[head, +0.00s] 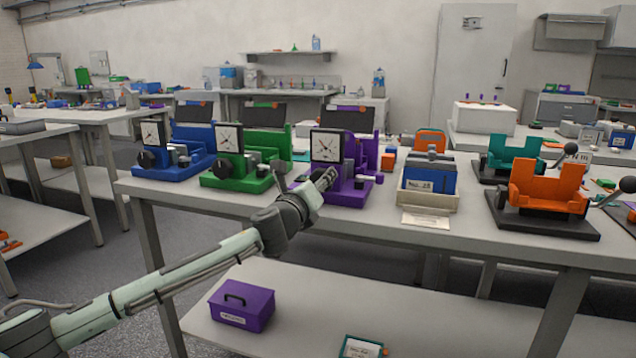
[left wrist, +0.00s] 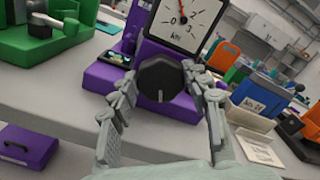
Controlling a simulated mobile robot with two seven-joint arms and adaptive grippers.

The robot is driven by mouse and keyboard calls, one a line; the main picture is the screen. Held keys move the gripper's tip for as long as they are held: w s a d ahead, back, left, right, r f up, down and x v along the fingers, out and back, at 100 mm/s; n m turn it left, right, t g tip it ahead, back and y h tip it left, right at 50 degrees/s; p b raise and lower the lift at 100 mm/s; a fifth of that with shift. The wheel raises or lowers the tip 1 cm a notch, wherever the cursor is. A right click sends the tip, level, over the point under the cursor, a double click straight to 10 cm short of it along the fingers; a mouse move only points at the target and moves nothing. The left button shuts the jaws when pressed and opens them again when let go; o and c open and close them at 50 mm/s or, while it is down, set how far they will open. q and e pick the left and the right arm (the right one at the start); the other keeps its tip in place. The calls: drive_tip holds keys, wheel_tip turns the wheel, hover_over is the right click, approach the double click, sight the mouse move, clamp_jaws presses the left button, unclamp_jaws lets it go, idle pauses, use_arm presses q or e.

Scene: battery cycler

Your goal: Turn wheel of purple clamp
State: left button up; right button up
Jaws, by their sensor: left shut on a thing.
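The purple clamp (head: 352,190) stands on the table between the green clamp and a blue box, with a square white dial (head: 326,145) on its front. In the left wrist view the purple clamp (left wrist: 105,78) shows its dial (left wrist: 184,22) above a dark round wheel (left wrist: 161,80) with a pale mark at its lower edge. My left gripper (head: 325,180) is at the front of the purple clamp and hides the wheel in the head view. In the left wrist view its two fingers (left wrist: 163,88) are on either side of the wheel, shut on it. My right gripper is out of view.
A green clamp (head: 240,180) and a blue clamp (head: 172,168) stand to the left. A blue box in a beige tray (head: 428,200) and an orange fixture (head: 549,190) stand to the right. A purple toolbox (head: 243,306) sits on the lower shelf. The table's front edge is mostly clear.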

use_arm(q)
drive_tip(key=o, duration=1.2)
drive_tip(key=shift+c, duration=0.2)
drive_tip(key=v, duration=1.2)
